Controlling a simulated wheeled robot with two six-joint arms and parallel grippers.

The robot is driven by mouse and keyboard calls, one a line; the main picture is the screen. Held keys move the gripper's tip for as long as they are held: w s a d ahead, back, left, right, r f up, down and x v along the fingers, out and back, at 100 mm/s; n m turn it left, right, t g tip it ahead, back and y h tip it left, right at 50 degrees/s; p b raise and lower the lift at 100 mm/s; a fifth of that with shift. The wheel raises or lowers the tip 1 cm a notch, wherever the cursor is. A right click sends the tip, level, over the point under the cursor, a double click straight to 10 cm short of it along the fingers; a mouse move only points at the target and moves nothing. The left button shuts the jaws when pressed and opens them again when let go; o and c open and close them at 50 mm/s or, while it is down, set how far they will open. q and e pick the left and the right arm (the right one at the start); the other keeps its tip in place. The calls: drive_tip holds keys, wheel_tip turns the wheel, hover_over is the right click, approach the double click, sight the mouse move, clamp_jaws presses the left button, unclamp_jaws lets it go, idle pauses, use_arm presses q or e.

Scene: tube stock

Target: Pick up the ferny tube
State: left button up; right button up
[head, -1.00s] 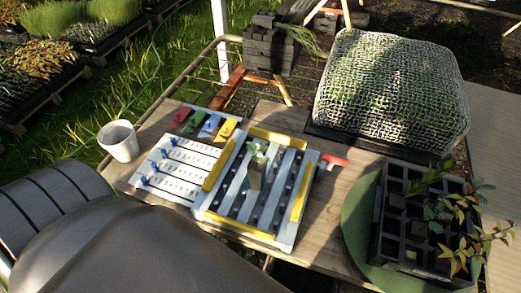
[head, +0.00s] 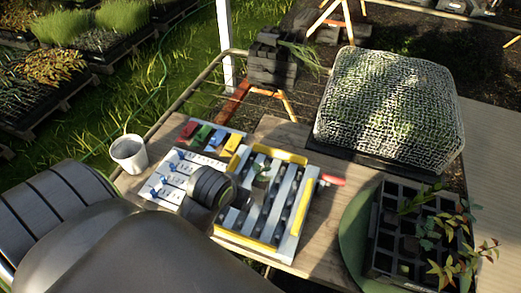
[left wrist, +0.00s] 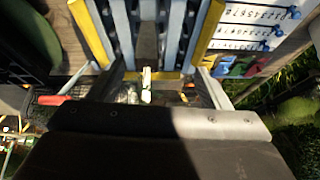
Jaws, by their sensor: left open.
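My left gripper (head: 243,197) reaches in low over the slatted board (head: 288,243) with yellow edges. In the left wrist view the jaws (left wrist: 160,70) are apart, with a small pale upright piece (left wrist: 147,84) seen between them and no contact clear. A small tube with a green tuft (head: 263,176) stands on the board just beyond the gripper; its lower part is partly hidden. More leafy plants stand in the dark cell tray (head: 386,262) at the right, one with fine, blue-green foliage (head: 430,228). I cannot tell for certain which is the ferny tube. My right gripper is not seen.
A white cup (head: 129,153) stands at the left edge of the bench. Coloured tags (head: 205,137) and a white marked board (head: 163,188) lie beside the slatted board. A mesh-covered tray (head: 390,100) stands behind. A red-handled item (head: 331,180) lies close by.

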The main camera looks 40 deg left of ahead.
use_arm(q)
drive_tip(key=w+d+r, duration=0.1)
drive_tip(key=w+r, duration=0.1)
drive_tip(key=w, duration=0.3)
drive_tip(key=p, duration=0.2)
approach(260, 183)
drive_tip(key=shift+n+t, duration=0.3)
drive_tip(key=shift+n, duration=0.1)
drive_tip(key=x, duration=0.6)
drive_tip(key=shift+s+f, duration=0.15)
drive_tip(key=shift+f, duration=0.15)
drive_tip(key=shift+p+x, duration=0.6)
drive_tip(key=shift+x, duration=1.5)
drive_tip(key=shift+a+f, duration=0.1)
drive_tip(key=shift+f, duration=0.4)
drive_tip(key=c, duration=1.2)
